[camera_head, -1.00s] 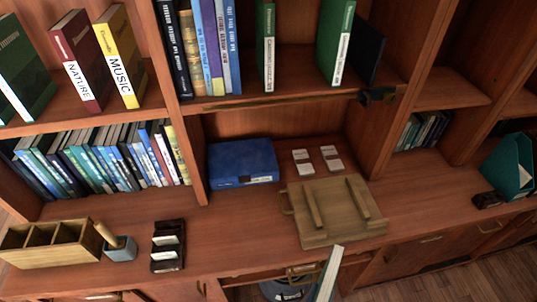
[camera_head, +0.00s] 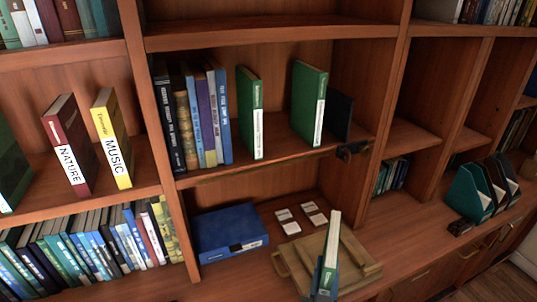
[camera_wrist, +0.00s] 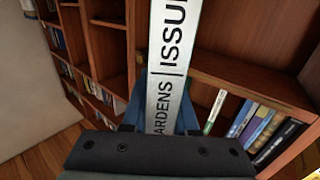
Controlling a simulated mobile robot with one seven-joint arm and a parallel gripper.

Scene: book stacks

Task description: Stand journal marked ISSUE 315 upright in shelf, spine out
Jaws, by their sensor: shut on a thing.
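My gripper (camera_head: 325,278) is shut on a slim journal (camera_head: 331,247) with a white spine strip and some green, held nearly upright in front of the counter. In the wrist view the journal's spine (camera_wrist: 172,70) faces the camera between the blue fingers (camera_wrist: 160,118). It reads "ARDENS | ISSU"; the number is cut off. The shelf (camera_head: 283,142) is the middle board of the bay, above and behind my gripper. Two green journals stand on it, one at the left (camera_head: 250,112) and one at the right (camera_head: 308,100), with a gap between them.
Several books (camera_head: 207,115) fill the shelf's left end; a dark panel (camera_head: 340,116) stands at its right. A dark clamp-like item (camera_head: 352,151) sits at the shelf's front edge.

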